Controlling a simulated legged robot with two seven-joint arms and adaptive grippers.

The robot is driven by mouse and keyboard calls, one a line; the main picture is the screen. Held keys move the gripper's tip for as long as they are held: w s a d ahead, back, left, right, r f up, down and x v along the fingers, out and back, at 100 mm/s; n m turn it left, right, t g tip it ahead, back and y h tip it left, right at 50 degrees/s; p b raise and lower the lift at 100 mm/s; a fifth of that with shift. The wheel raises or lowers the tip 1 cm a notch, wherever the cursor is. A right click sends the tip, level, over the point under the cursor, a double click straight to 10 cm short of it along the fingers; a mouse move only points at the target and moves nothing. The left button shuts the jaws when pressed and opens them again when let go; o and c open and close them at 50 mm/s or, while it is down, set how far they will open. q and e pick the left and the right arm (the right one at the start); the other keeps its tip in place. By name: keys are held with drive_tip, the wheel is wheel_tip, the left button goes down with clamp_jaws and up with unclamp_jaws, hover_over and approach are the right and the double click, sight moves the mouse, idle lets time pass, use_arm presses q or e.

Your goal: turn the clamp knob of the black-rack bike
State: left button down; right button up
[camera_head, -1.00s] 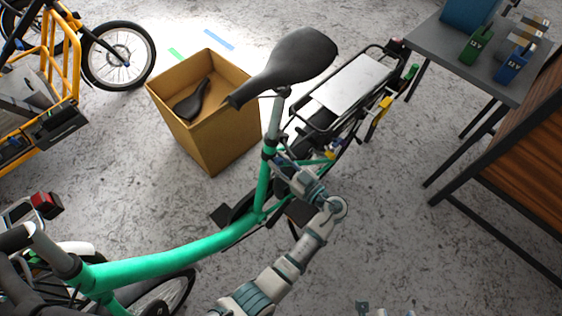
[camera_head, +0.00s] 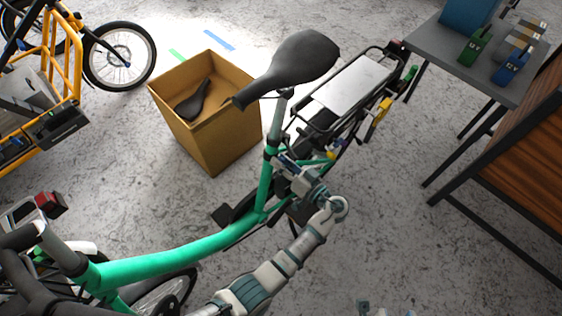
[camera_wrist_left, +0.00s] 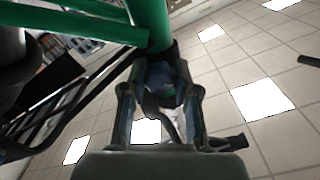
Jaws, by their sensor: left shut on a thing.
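The green bike with the black rear rack (camera_head: 313,118) stands in the middle of the head view, with a black saddle (camera_head: 290,66) on its green seat tube (camera_head: 264,188). My left gripper (camera_head: 283,162) is at the seat tube below the saddle, shut on the clamp knob there. The knob is largely hidden by the gripper in the head view. In the left wrist view both fingers (camera_wrist_left: 160,108) stand either side of the dark clamp knob (camera_wrist_left: 160,80), just below the green tube (camera_wrist_left: 150,22). Small grey tips at the head view's bottom edge may be my right gripper (camera_head: 372,309).
A cardboard box (camera_head: 212,136) with a spare saddle (camera_head: 193,101) stands left of the seat tube. A yellow bike (camera_head: 62,62) is at the upper left. A grey table (camera_head: 440,45) with blue and green items and a wooden-sided bench (camera_head: 520,150) are at the right. Floor between is clear.

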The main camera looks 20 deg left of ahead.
use_arm(q)
drive_tip(key=shift+d+f+m, duration=0.15)
drive_tip(key=shift+d+m, duration=0.15)
drive_tip(key=c, duration=0.9)
unclamp_jaws()
drive_tip(key=shift+d, duration=0.1)
drive_tip(key=shift+o, duration=0.2)
drive_tip(key=v, duration=1.2)
drive_tip(key=shift+d, duration=0.1)
